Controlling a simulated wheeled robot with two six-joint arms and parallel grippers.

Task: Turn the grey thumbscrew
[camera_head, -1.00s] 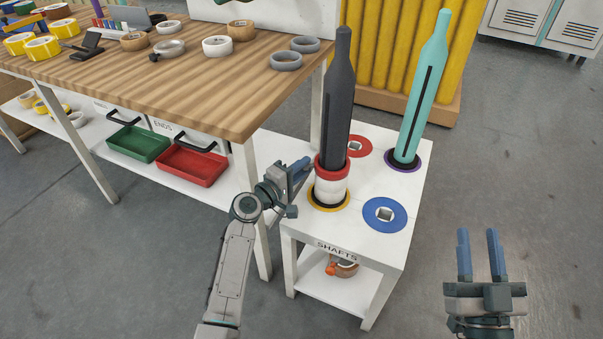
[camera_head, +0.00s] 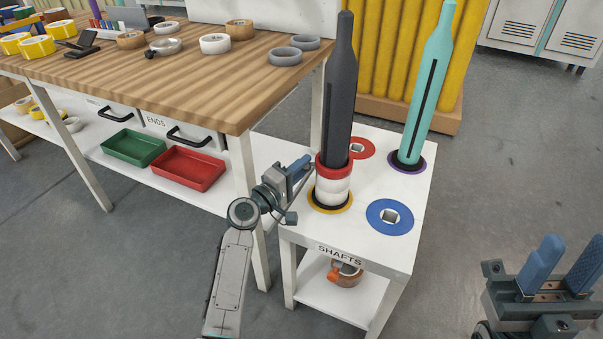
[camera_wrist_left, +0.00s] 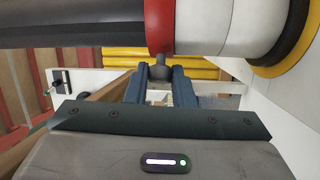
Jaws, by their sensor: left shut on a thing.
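The grey thumbscrew (camera_wrist_left: 160,72) sticks out from the red collar (camera_wrist_left: 158,25) in the left wrist view. My left gripper (camera_wrist_left: 159,73) is shut on it, a blue finger on each side. In the head view my left gripper (camera_head: 306,166) reaches the collar (camera_head: 334,166) from the left; the thumbscrew is hidden there. The collar sits around the dark grey shaft (camera_head: 341,90), just above white rolls (camera_head: 333,191). The shaft stands upright in the yellow-ringed socket (camera_head: 317,204). My right gripper (camera_head: 562,262) is open and empty at the lower right, away from the stand.
The white stand (camera_head: 372,232) also holds a teal shaft (camera_head: 428,85) and has blue (camera_head: 376,222) and red (camera_head: 368,147) rings. A wooden workbench (camera_head: 200,95) with tape rolls stands at left, its leg close to my left arm. Floor at right is clear.

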